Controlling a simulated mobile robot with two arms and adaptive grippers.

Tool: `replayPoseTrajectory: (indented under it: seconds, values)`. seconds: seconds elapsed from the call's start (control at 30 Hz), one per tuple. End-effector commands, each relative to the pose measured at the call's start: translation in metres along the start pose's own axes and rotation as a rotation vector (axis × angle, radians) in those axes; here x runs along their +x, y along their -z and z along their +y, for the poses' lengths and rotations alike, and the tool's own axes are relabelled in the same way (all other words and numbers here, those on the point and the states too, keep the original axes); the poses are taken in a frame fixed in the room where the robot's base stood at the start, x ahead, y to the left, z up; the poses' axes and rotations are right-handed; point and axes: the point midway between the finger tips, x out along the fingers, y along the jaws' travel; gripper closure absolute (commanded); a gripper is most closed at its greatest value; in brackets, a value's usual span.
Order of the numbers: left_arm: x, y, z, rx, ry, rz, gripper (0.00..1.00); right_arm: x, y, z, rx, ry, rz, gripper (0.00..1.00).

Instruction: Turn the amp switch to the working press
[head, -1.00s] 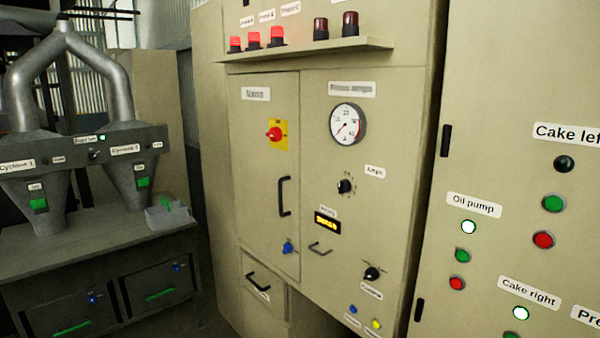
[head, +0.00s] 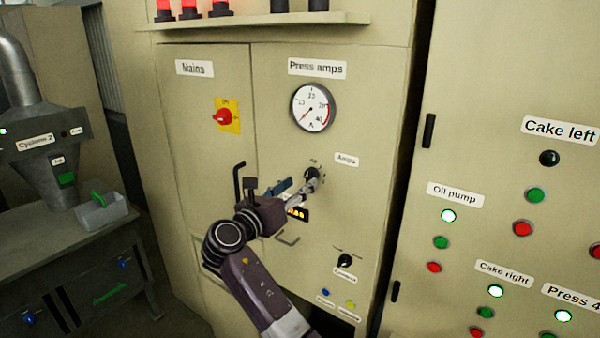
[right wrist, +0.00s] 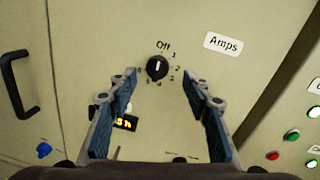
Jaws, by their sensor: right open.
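The amp switch (head: 311,173), a small black rotary knob, is on the beige cabinet door below the press amps gauge (head: 313,107). In the right wrist view the switch (right wrist: 157,67) has a white mark standing roughly upright, towards "Off"; numbers ring it. The Amps label (head: 346,159) is to its upper right. The gauge needle points to the lower left. My right gripper (head: 302,183) is open and empty, facing the switch. In the wrist view its blue-padded fingers lie left and right below the knob, seemingly apart from it. My left gripper is out of view.
A Press 4 label (head: 572,298) and lit lamp (head: 563,316) are at lower right. The Cake left lamp (head: 549,158) is dark. A red mains switch (head: 223,117), black door handle (head: 239,180) and lower knob (head: 345,261) project nearby. A lit display (head: 297,213) is partly hidden.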

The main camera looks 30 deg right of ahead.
Motion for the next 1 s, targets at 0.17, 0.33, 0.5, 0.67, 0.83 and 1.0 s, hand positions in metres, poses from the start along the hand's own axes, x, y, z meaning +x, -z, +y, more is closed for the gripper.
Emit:
replayPoseTrajectory:
  seconds: [0.17,0.33,0.5,0.67,0.83,1.0]
  values:
    - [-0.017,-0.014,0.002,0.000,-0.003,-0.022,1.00,0.030,-0.004,0.000,-0.002,0.000,-0.001,0.55]
    - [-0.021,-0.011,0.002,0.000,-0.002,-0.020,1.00,0.045,-0.001,0.001,-0.001,-0.003,0.000,0.55]
    - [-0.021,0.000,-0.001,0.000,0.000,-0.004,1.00,0.049,0.000,0.001,0.001,-0.003,0.000,0.55]
    - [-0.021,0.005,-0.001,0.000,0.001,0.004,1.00,0.049,0.001,0.001,0.001,-0.003,0.000,0.56]
    - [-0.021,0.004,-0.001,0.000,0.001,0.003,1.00,0.049,0.001,0.001,0.001,-0.004,0.000,0.75]
    - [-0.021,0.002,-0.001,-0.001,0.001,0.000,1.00,0.049,0.001,0.002,0.001,-0.004,0.000,0.94]
